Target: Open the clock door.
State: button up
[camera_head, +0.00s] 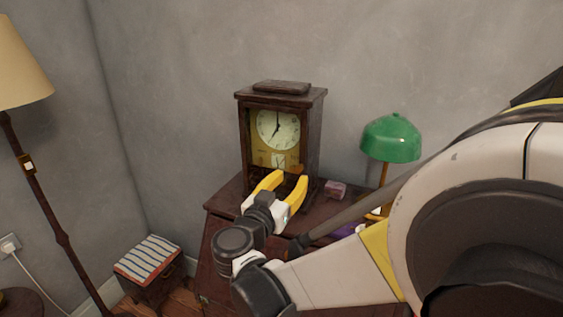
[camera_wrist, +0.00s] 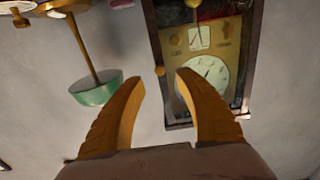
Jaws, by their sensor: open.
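The clock (camera_head: 283,130) is a dark wooden case standing upright on a dark wooden cabinet. Its pale round dial (camera_head: 278,130) sits on a brass-coloured plate. The front door frame (camera_wrist: 158,32) appears flush with the case, so the door looks closed.
A green-shaded lamp (camera_head: 391,138) stands right of the clock on the cabinet (camera_head: 222,196). A small pinkish box (camera_head: 335,189) lies near the clock's base. A floor lamp (camera_head: 22,65) and a striped stool (camera_head: 149,258) stand at the left. The wall is behind the clock.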

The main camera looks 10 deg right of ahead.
aim_at(298, 169)
jog(key=b+x, duration=0.1)
jog(key=x, duration=0.5)
jog(key=shift+w, duration=0.1)
grip_shut()
